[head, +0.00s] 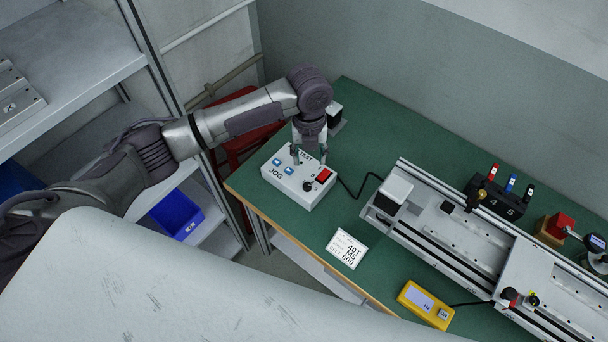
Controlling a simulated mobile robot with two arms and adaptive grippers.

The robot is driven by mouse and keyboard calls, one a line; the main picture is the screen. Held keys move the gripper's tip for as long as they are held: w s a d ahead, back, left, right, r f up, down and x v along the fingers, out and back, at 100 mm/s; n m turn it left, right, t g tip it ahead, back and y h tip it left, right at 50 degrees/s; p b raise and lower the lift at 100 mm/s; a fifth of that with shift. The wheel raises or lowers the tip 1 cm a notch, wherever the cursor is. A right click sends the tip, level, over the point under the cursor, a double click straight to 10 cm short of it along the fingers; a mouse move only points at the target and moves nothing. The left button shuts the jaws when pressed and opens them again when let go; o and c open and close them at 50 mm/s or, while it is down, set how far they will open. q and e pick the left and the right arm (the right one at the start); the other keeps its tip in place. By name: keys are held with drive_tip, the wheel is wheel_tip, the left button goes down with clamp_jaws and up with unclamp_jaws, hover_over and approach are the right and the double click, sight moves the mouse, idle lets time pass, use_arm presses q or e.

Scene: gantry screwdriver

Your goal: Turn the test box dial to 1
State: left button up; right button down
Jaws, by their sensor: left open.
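The test box (290,188) is a white box near the left end of the green bench, marked TEST and JOG. On its top are a small black dial (307,186), a red rocker switch (323,175) and two blue buttons (282,166). The dial's setting is too small to read. My left gripper (309,158) points down over the far edge of the box with its fingers apart and nothing visible between them. The dial lies nearer the camera than the fingertips, and I cannot tell how high they are above the box. My right gripper is not in view.
The green bench (366,120) carries a long metal gantry rail (440,210) at right. A white label card (347,248) and a yellow meter (425,305) lie nearer the camera. A black cable leaves the box's right side. A grey shelf (70,60) stands at left.

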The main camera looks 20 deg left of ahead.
sight(307, 185)
use_arm(q)
drive_tip(key=shift+m, duration=0.3)
wheel_tip(307, 185, down, 12)
drive_tip(key=shift+a+r+p, duration=0.15)
drive_tip(key=shift+p, duration=0.9)
drive_tip(key=shift+f, duration=0.65)
clamp_jaws()
